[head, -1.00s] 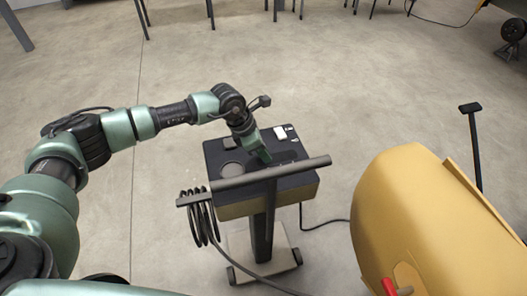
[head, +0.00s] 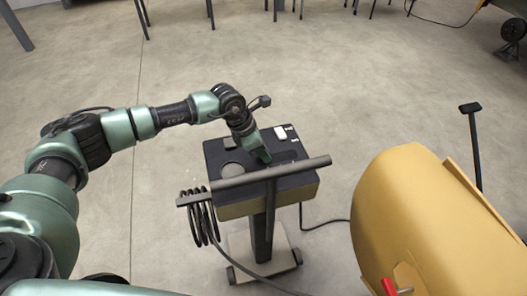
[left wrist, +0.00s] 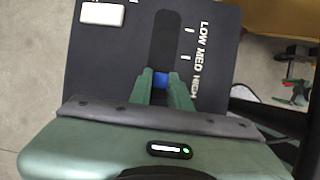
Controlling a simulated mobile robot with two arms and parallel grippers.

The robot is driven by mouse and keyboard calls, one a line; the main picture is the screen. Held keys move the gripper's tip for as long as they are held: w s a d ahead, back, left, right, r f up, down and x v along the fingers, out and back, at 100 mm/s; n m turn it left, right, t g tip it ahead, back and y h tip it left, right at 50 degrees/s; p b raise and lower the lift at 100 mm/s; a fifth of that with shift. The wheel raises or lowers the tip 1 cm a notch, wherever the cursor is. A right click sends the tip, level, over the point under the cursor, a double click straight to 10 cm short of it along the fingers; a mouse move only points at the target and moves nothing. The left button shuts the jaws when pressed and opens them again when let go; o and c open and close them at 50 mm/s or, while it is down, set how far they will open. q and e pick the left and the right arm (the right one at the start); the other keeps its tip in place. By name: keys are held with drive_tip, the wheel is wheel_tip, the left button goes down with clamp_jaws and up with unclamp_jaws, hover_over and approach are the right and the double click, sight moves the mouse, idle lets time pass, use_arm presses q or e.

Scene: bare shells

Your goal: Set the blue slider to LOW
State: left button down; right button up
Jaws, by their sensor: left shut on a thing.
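A dark control panel (left wrist: 110,65) tops a box on a wheeled stand; the panel also shows in the head view (head: 213,152). In the left wrist view a dark slot (left wrist: 163,40) runs beside the white words LOW, MED, HIGH (left wrist: 200,58). The blue slider (left wrist: 161,80) sits in the slot, level with about HIGH. My left gripper (left wrist: 161,86) is shut on it, one green finger on each side. In the head view my left gripper (head: 264,158) reaches down onto the panel and hides the slider. My right gripper is not in view.
A handle bar (head: 240,180) crosses the cart's near side, with a coiled black cable (head: 199,220) at its left. A white block (left wrist: 102,13) is on the panel. A large yellow shell (head: 405,210) stands at the right.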

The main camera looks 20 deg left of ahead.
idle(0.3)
use_arm(q)
drive_tip(key=w+d+b, duration=0.1)
drive_tip(key=d+b, duration=0.1)
drive_tip(key=w+d+b, duration=0.3)
drive_tip(key=d, duration=0.1)
drive_tip(key=shift+w+d+f+b, duration=0.2)
drive_tip(key=shift+w+d+b, duration=0.1)
drive_tip(key=shift+d+b, duration=0.1)
drive_tip(key=shift+d+r, duration=0.1)
drive_tip(key=shift+r, duration=0.2)
drive_tip(key=c, duration=1.3)
unclamp_jaws()
drive_tip(key=shift+w+d+f, duration=0.1)
drive_tip(key=shift+w, duration=0.05)
